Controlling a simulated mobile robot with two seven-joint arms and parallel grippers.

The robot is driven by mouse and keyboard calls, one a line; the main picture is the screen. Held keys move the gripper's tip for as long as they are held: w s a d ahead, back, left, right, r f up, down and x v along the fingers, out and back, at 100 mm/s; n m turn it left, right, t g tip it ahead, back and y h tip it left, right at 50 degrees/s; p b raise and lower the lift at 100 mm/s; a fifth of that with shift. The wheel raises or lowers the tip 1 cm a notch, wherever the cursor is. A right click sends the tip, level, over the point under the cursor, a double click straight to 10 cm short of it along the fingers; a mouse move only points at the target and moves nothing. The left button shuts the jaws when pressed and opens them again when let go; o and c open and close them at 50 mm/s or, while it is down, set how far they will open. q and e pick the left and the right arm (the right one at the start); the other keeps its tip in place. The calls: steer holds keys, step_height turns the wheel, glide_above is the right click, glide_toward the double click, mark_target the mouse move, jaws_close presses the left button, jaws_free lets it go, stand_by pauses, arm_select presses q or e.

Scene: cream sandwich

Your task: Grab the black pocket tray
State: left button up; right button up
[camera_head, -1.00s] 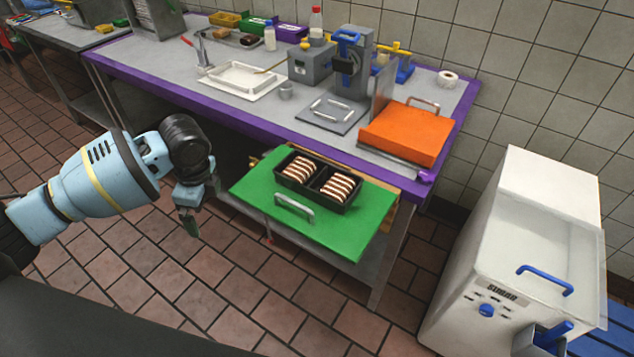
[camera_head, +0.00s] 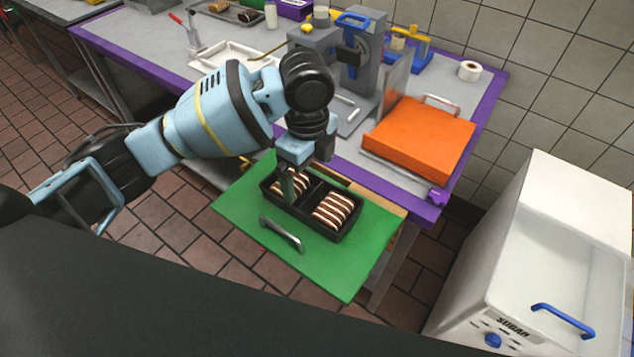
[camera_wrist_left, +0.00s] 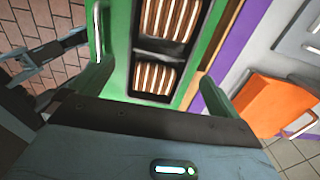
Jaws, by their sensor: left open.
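The black pocket tray (camera_head: 303,218) lies on the green board. It has two compartments, each holding a row of brown-and-white striped cream sandwiches (camera_head: 332,211). My left gripper (camera_head: 296,183) points down over the tray's left compartment and hides part of it. In the left wrist view, the tray (camera_wrist_left: 157,49) runs up the middle between the open fingers (camera_wrist_left: 156,75), apart from both. I cannot tell exactly how high the fingertips are above the board. My right gripper is not in view.
The green board (camera_head: 350,270) has a metal handle (camera_head: 281,233) near its front edge. An orange lid-like block (camera_head: 418,138) stands on the purple-edged table (camera_head: 470,125) behind. A white machine (camera_head: 545,250) stands at the right, with floor between.

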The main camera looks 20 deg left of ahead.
mark_target(310, 195)
arm_select(q)
steer(key=shift+s, duration=0.15)
steer(key=shift+s+f, duration=0.2)
steer(key=shift+f, duration=0.9)
steer(key=shift+w+f, duration=0.15)
steer(key=shift+f, duration=0.35)
steer(key=shift+w+f, duration=0.2)
steer(key=shift+f, duration=2.05)
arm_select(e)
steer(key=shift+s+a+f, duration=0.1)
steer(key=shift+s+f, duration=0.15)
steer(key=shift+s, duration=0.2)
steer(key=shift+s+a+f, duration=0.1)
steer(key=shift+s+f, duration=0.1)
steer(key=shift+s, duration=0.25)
arm_select(q)
steer(key=shift+c, duration=0.4)
steer(key=c, duration=0.7)
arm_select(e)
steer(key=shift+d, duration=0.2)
